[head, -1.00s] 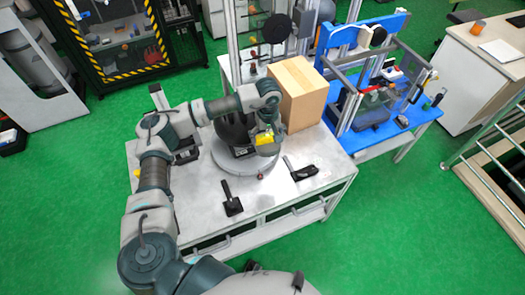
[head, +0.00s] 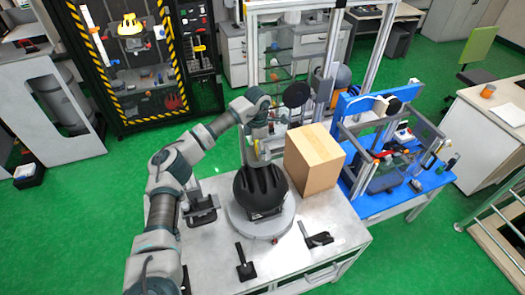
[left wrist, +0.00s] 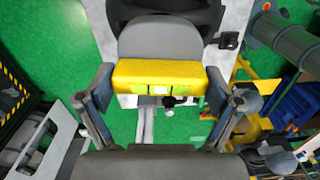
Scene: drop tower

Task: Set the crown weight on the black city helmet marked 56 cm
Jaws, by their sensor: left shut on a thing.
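The black helmet (head: 262,187) sits on a round grey plate (head: 234,222) on the metal table; its size mark is not readable. My left gripper (head: 260,158) points down just above the helmet's crown. In the left wrist view its fingers (left wrist: 158,100) are shut on a yellow block (left wrist: 158,76), which I take to be the crown weight. A rounded grey part (left wrist: 158,38) shows beyond the block, and part of the black helmet (left wrist: 165,8) shows at the top edge. I cannot tell whether block and helmet touch. My right gripper is out of view.
A cardboard box (head: 314,160) stands right behind the helmet on the table (head: 205,258). Black tools (head: 245,262) lie near the table's front. A blue bench (head: 375,203) with a frame rig is at the right.

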